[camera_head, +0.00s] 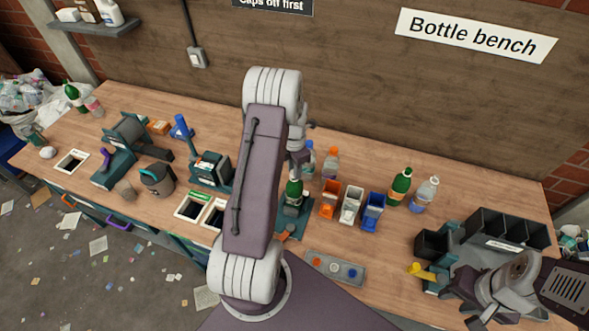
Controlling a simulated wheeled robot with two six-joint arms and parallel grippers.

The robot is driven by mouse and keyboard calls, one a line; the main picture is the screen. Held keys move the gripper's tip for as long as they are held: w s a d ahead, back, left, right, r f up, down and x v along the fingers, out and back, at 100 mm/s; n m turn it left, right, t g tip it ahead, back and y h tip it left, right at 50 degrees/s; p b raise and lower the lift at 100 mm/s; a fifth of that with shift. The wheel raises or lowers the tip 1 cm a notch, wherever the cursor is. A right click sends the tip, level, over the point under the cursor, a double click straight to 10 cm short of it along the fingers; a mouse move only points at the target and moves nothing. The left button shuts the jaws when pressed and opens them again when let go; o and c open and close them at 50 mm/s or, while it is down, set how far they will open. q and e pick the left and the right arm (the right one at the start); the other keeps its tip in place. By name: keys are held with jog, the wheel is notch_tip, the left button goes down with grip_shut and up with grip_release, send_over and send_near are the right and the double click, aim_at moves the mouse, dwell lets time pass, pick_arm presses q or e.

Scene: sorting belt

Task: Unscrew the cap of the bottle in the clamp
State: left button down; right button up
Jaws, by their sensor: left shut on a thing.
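A green bottle (293,192) stands upright in the clamp (296,218) near the middle of the bench. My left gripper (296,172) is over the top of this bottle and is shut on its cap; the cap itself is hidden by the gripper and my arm. My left arm covers part of the clamp's left side. My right gripper (462,306) is at the lower right, by the bench's front edge; its dark fingers look apart with nothing between them.
Orange, white and blue bins (350,205) stand right of the clamp, with a green bottle (399,186) and a clear bottle (425,193) beyond. A grey tray (348,277) holds several caps. A black divided rack (508,228) stands at right.

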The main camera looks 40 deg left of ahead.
pick_arm(q)
jog(key=shift+r+p, duration=0.5)
jog(key=shift+r, duration=0.25)
notch_tip(320, 180, up, 5)
jog(key=p, duration=0.4)
